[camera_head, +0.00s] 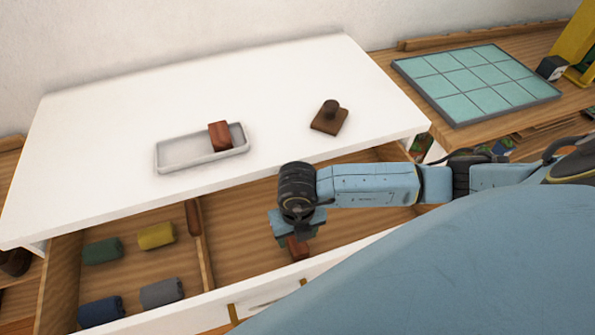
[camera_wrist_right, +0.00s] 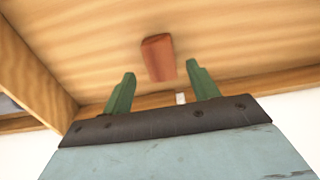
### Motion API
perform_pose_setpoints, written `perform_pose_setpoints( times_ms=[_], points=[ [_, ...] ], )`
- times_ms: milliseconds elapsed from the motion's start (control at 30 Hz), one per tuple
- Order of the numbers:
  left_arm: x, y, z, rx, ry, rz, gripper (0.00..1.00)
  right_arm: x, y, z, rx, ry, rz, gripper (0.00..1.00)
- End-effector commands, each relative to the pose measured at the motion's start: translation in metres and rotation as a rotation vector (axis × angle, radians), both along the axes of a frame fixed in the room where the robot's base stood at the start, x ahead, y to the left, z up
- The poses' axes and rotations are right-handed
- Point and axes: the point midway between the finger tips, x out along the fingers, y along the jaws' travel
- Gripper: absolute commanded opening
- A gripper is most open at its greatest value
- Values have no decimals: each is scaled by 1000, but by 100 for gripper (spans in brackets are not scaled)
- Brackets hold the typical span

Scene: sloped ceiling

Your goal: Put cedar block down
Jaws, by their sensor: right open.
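A reddish-brown wooden block (camera_head: 298,248), which looks like the cedar block, is in the right compartment of the open drawer. In the right wrist view the block (camera_wrist_right: 158,58) lies on the wooden drawer floor, beyond the fingertips and apart from them. My right gripper (camera_wrist_right: 162,82) is open and empty, with its green fingers to either side below the block. In the head view the right gripper (camera_head: 293,238) points down over the drawer and partly hides the block. A similar reddish block (camera_head: 220,135) stands on a white tray (camera_head: 183,154). My left gripper is not in view.
The drawer's divider (camera_head: 203,250) separates several rolled cloths, among them a yellow one (camera_head: 156,236), from the right compartment. A brown knobbed piece (camera_head: 329,120) sits on the white top (camera_head: 270,90). A teal tiled mat (camera_head: 475,82) lies at the right.

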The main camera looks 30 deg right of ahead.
Motion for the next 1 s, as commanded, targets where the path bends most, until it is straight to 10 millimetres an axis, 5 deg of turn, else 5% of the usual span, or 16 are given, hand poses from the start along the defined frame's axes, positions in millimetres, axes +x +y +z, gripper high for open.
perform_pose_setpoints(
  times_ms=[100, 333, 1000],
  points=[
    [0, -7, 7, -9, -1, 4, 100, 1, 0, 29, 1, -2, 0, 59],
    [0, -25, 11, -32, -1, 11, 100, 0, 0, 63, 1, -2, -1, 59],
    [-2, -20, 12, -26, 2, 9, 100, 0, 0, 71, -1, 0, 0, 59]
  ],
)
